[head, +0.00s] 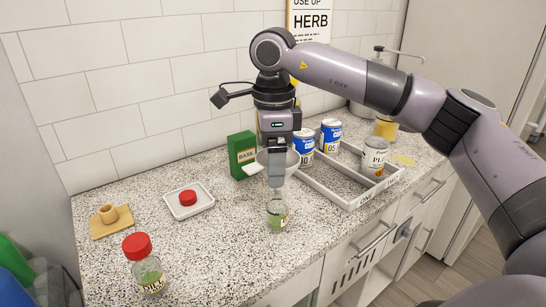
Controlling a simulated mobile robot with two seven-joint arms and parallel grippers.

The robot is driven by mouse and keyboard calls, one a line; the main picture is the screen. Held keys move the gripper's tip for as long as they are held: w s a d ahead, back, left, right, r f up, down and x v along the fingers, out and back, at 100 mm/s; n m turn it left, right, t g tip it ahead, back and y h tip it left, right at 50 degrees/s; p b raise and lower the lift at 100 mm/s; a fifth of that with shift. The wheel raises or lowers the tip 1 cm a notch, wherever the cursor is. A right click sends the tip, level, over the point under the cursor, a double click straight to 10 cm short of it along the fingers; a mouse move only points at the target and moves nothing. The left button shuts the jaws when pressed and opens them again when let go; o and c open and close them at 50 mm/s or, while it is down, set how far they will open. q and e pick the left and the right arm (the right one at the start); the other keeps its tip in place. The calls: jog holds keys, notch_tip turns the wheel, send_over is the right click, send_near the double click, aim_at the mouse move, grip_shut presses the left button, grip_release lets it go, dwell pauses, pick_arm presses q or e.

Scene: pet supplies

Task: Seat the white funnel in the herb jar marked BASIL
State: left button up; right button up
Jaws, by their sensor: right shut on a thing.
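My right gripper (276,182) is shut on the white funnel (292,160), directly above the open glass jar. The open jar (277,217) stands on the counter with a green label whose word I cannot read. A second glass jar (149,276) with a red lid stands at the front left; its label is too small to read surely. A green box marked BASIL (241,155) stands behind the funnel. My left gripper is not in view.
A red lid (188,197) lies on a small white tray (206,205). A wooden piece (108,216) is at the far left. A white divided tray (349,203) sits right of the open jar, with several cans (375,158) there. The counter between the jars is clear.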

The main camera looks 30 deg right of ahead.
jog(key=shift+f+b, duration=0.7)
jog(key=shift+f, duration=0.45)
